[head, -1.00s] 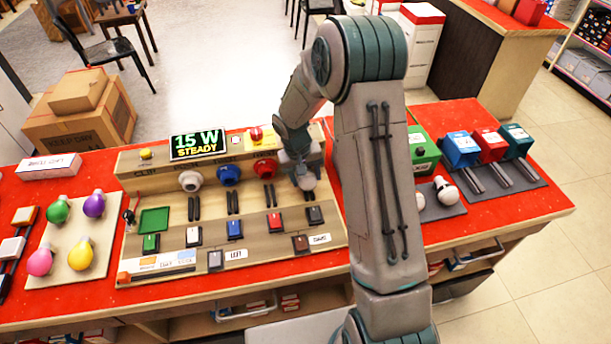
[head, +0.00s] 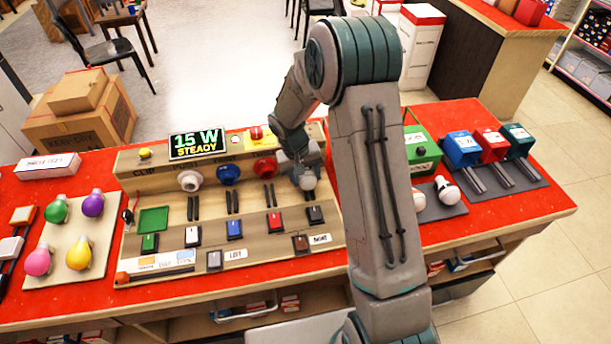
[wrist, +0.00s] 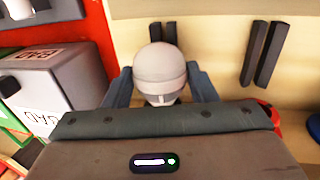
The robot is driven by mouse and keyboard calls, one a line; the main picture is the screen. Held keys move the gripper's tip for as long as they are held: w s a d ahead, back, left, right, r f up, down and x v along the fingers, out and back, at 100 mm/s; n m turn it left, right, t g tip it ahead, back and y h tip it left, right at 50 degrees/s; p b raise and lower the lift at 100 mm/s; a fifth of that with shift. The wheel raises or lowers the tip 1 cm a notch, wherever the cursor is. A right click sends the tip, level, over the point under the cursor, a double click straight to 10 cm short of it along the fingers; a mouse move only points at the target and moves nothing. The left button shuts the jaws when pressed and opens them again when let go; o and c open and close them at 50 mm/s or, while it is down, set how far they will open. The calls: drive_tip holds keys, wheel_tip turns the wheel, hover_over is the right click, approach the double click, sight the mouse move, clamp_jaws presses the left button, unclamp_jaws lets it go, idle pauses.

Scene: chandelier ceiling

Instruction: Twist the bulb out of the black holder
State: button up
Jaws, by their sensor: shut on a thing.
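A pale, round-ended bulb (wrist: 160,72) sits between the two fingers of my gripper (wrist: 162,90) in the wrist view, and the fingers are shut on it. In the head view the bulb (head: 307,182) shows as a pale end just below my gripper (head: 303,168), at the right end of the row of holders on the wooden board. The black holder is hidden behind my gripper and arm, so I cannot tell whether the bulb is still seated in it.
White (head: 190,180), blue (head: 228,175) and red (head: 264,167) holders stand left of my gripper. A display (head: 198,144) reads "15 W STEADY". Coloured bulbs lie on a pale tray (head: 45,272) at left. Green (head: 422,150), blue and red boxes stand at right.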

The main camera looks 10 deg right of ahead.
drive_tip(key=shift+a+f+h+b, duration=0.1)
drive_tip(key=shift+h+b, duration=0.6)
drive_tip(key=shift+b, duration=0.4)
drive_tip(key=shift+a+f+h+b, duration=0.1)
drive_tip(key=shift+h+b, duration=0.6)
drive_tip(key=shift+b, duration=0.35)
idle(1.9)
drive_tip(key=shift+s+r+b, duration=0.1)
drive_tip(key=shift+s+b, duration=0.75)
drive_tip(key=shift+s, duration=0.95)
drive_tip(key=shift+r, duration=0.1)
wheel_tip(320, 180, up, 8)
drive_tip(key=p, duration=0.4)
drive_tip(key=shift+p, duration=0.4)
